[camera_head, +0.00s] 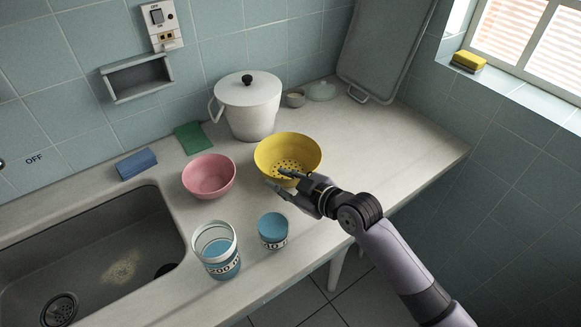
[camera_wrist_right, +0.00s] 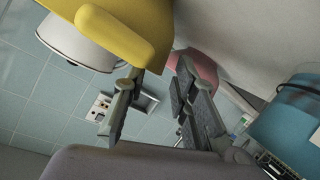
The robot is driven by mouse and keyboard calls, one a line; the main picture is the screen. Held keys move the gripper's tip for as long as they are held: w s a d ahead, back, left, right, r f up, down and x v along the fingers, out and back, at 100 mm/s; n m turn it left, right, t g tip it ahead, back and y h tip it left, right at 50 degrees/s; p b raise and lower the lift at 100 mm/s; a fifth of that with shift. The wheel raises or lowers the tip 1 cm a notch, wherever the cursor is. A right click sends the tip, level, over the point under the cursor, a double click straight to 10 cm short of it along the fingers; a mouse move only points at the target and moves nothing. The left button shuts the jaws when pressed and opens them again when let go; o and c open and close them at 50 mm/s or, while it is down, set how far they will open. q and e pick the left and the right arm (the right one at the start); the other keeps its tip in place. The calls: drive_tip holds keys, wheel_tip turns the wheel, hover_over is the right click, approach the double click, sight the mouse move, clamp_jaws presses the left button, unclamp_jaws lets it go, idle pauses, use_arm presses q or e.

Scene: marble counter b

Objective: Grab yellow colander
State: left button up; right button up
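The yellow colander (camera_head: 300,150) stands upright on the marble counter, with holes showing in its bottom. My right gripper (camera_head: 281,180) is at its near side, just in front of and partly over its lower wall. Its fingers are apart with nothing between them. In the right wrist view, the yellow colander (camera_wrist_right: 150,15) fills the top left, close to the fingers (camera_wrist_right: 160,72) and beyond the left one. I cannot tell whether a finger touches it. My left gripper is not in view.
A pink bowl (camera_head: 209,177) is left of the colander, and a white lidded pot (camera_head: 249,108) behind it. Blue measuring cups (camera_head: 216,250) (camera_head: 272,229) stand at the front. The sink (camera_head: 105,250) is at left. The counter (camera_head: 405,150) is clear at right.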

sight(270, 176)
drive_tip(key=x, duration=0.5)
drive_tip(key=shift+c, duration=0.5)
clamp_jaws()
drive_tip(key=shift+r, duration=0.1)
